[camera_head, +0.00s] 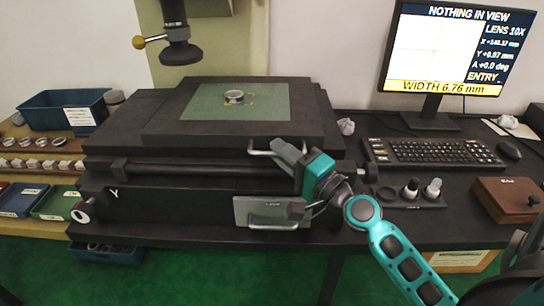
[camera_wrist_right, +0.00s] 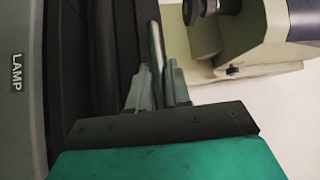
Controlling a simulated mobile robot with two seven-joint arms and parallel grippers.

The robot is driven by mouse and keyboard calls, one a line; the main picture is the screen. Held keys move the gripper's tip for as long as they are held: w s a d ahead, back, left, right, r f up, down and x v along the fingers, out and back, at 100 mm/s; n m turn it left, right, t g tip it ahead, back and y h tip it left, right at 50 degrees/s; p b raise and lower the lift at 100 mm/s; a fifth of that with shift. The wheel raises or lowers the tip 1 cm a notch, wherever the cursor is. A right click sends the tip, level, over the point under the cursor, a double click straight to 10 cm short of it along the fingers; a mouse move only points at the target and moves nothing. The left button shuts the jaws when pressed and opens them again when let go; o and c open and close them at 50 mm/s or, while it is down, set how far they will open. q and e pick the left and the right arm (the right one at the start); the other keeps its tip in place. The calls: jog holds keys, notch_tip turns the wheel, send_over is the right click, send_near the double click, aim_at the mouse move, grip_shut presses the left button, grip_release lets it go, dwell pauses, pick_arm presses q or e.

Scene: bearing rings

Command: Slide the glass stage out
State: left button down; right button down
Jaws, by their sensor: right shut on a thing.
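The glass stage (camera_head: 275,104) is a green plate set in the top of a black measuring machine. A metal ring (camera_head: 234,97) lies on it, within yellow corner marks. A pale metal handle (camera_head: 262,152) sits at the machine's front edge below the stage. My right gripper (camera_head: 291,152) is at the right part of this handle and shut on it. In the right wrist view the fingers (camera_wrist_right: 157,78) stand on both sides of the handle's bar (camera_wrist_right: 157,42). The exact contact is partly hidden by the fingers. My left gripper is not in view.
The optics column (camera_head: 180,45) hangs behind the stage. A grey panel with its own handle (camera_head: 272,212) is low on the front. The monitor (camera_head: 450,50) reads "NOTHING IN VIEW". A keyboard (camera_head: 432,152) and wooden box (camera_head: 507,198) lie right; a blue bin (camera_head: 50,112) stands left.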

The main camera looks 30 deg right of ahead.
jog(key=c, duration=1.2)
grip_release()
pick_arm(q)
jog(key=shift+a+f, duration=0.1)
